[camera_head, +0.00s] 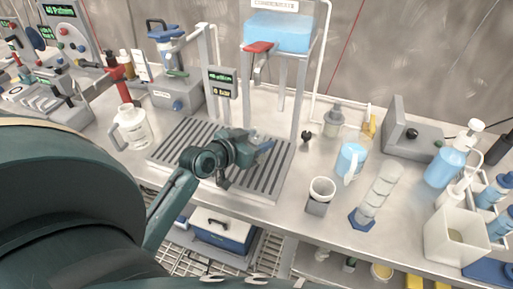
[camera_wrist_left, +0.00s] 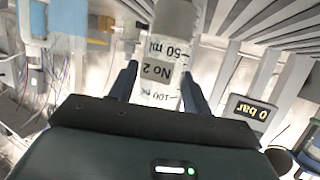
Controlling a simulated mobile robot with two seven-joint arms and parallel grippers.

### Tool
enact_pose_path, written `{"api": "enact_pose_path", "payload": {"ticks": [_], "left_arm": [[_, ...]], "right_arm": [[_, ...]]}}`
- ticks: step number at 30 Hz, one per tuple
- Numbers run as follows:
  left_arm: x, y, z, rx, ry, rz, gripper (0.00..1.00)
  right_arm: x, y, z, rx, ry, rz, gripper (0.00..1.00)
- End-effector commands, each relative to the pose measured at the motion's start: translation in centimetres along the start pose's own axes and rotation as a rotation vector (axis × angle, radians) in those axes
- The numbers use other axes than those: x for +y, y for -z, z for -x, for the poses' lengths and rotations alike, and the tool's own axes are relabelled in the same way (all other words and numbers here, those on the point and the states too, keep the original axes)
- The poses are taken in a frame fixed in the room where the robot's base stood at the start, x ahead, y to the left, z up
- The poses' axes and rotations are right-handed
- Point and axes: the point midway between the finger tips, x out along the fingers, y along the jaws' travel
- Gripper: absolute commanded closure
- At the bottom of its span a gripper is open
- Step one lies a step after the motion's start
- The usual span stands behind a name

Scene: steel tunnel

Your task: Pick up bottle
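A pale bottle (camera_wrist_left: 160,75) with volume marks and "NO 2" on it shows in the left wrist view, upside down there, between the fingers of my left gripper (camera_wrist_left: 160,85). The fingertips lie close against both its sides; I cannot tell whether they grip it. In the head view my left gripper (camera_head: 264,147) is over the grooved tray (camera_head: 200,135), and a small pale piece that may be the bottle shows just behind it. My right gripper is not in view.
A stand with a blue tank (camera_head: 278,32) and red tap (camera_head: 258,47) rises behind the tray. Right of it stand a small cup (camera_head: 321,188), a blue-filled jug (camera_head: 351,158), a clear cylinder (camera_head: 377,193) and a pump bottle (camera_head: 446,166).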

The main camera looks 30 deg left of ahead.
Motion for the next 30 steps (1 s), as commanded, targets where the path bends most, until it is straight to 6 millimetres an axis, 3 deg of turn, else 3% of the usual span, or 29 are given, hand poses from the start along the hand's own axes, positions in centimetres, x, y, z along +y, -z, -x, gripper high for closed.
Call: {"api": "enact_pose_path", "payload": {"ticks": [14,20,30], "left_arm": [[0.0,0.0,0.0,0.001,0.0,-0.001,0.89],[0.0,0.4,0.1,0.002,0.0,-0.001,0.89],[0.0,6.2,2.2,0.007,0.001,-0.005,0.89]], "right_arm": [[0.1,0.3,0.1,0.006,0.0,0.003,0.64],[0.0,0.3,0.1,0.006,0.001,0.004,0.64],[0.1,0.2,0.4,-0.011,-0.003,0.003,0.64]]}}
